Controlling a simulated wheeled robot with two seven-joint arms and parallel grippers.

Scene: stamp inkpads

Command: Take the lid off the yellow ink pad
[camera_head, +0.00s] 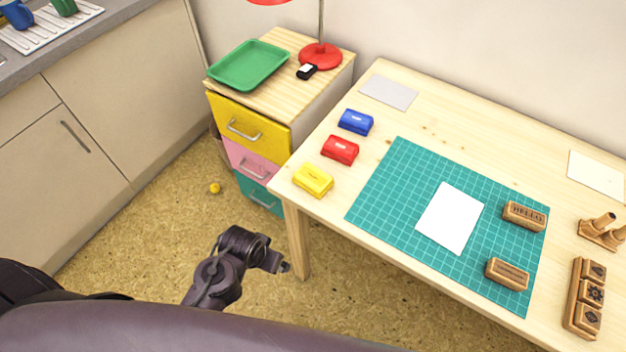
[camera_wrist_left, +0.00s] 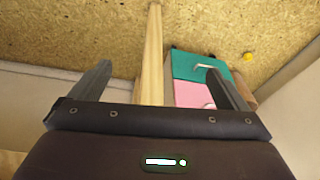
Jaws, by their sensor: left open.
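The yellow ink pad (camera_head: 313,181) sits on the wooden table near its left front corner, with its lid on. The red ink pad (camera_head: 340,149) and the blue ink pad (camera_head: 356,122) stand behind it in a row. My left gripper (camera_head: 284,267) is low in front of the table's left leg, below the tabletop and apart from the yellow pad. In the left wrist view its two fingers (camera_wrist_left: 165,85) are spread with nothing between them; the table leg and drawers show beyond. My right gripper is in neither view.
A green cutting mat (camera_head: 385,200) with white paper (camera_head: 450,217) and wooden stamps (camera_head: 525,215) covers the table's middle. A drawer cabinet (camera_head: 262,135) bearing a green tray (camera_head: 249,64) and a red lamp (camera_head: 320,56) stands left of the table. A table leg (camera_head: 297,240) is close to my left gripper.

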